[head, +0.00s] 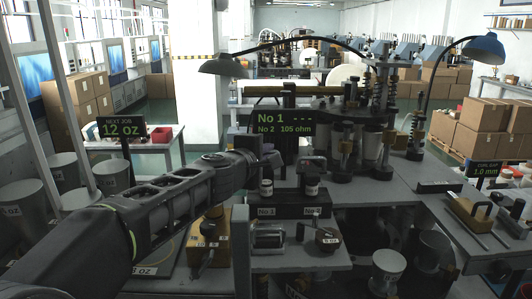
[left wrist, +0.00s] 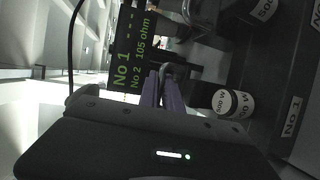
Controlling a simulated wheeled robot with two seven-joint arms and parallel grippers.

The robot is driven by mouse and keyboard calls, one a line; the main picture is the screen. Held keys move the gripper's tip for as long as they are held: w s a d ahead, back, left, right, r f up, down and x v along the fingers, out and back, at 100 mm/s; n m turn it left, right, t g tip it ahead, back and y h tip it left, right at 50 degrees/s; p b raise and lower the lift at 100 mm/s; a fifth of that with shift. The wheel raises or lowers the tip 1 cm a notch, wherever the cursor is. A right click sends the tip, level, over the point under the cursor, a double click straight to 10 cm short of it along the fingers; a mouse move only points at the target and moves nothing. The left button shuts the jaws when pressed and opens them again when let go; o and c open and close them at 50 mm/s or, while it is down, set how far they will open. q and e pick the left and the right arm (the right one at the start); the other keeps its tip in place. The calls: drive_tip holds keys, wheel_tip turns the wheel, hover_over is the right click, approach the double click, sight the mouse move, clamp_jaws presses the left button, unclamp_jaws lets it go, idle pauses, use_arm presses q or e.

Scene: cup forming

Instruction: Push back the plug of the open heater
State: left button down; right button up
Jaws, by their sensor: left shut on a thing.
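Two heaters stand on a dark block: one (head: 266,187) over the No 1 label and one (head: 311,181) over the No 2 label. The display (head: 283,123) reads dashes for No 1 and 105 ohm for No 2. My left gripper (head: 266,158) is just above and behind the No 1 heater. In the left wrist view, its purple fingers (left wrist: 161,88) are shut on a small grey curved piece (left wrist: 175,70), which looks like the plug. The No 1 heater, marked 500 W, shows beside them (left wrist: 237,103). Whether the plug touches its socket is hidden.
A lamp (head: 224,66) on a curved arm hangs behind my left arm. The forming machine (head: 370,120) stands behind the block. Cups (head: 388,265) stand at lower right.

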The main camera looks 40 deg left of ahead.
use_arm(q)
drive_tip(key=shift+w, duration=0.1)
drive_tip(key=c, duration=1.8)
unclamp_jaws()
drive_tip(key=p+v, duration=0.1)
drive_tip(key=v, duration=0.7)
drive_tip(key=shift+f, duration=0.1)
drive_tip(key=shift+w, duration=0.1)
